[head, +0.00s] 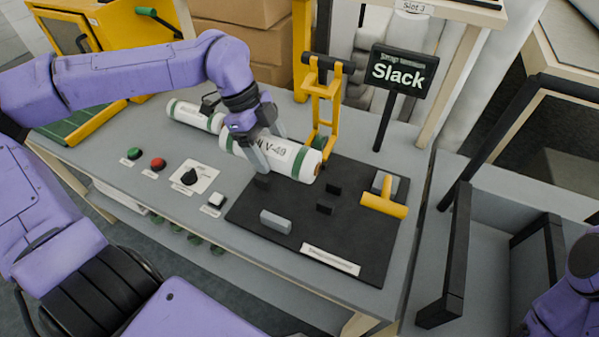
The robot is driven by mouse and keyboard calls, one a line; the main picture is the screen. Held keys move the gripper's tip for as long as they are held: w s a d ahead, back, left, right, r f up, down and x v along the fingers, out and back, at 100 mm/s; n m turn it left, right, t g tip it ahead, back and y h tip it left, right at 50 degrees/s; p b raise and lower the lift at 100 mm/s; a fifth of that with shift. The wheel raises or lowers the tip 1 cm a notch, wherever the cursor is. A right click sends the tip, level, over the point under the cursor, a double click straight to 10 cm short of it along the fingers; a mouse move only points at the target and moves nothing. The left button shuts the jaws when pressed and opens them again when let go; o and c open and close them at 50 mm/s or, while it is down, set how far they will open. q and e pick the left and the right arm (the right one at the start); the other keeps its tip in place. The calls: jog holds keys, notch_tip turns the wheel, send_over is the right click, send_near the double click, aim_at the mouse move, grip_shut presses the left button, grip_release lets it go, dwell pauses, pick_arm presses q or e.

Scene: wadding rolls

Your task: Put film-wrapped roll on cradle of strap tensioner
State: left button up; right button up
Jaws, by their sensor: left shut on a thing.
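A white film-wrapped roll (289,157) with green bands and a label reading V-49 lies slantwise over the back left part of the black tensioner base (345,235). My left gripper (264,148) is shut on the roll, its fingers on either side of the body. I cannot tell whether the roll touches the base. The yellow tensioner frame (321,100) stands behind the roll. My right gripper is out of view.
A second white roll (193,115) lies behind to the left. A black sign (398,70) reads Slack. A yellow T-handle (384,203) and a grey block (275,221) sit on the base. Buttons and a black knob (190,176) line the left table front.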

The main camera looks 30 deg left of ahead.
pick_arm(q)
jog(key=w+d+f, duration=0.1)
jog(key=f, duration=0.2)
jog(key=w+d+f, duration=0.1)
jog(key=d+f, duration=0.1)
jog(key=f, duration=0.1)
jog(key=w+d+f, duration=0.1)
jog(key=w+f, duration=0.1)
jog(key=f, duration=0.1)
jog(key=shift+w+d+f+p, duration=0.1)
jog(key=shift+d+f+p, duration=0.2)
jog(key=shift+d+p, duration=0.1)
jog(key=o, duration=1.1)
jog(key=shift+a, duration=0.1)
jog(key=v, duration=1.2)
jog(key=shift+b, duration=0.3)
jog(key=shift+r, duration=0.1)
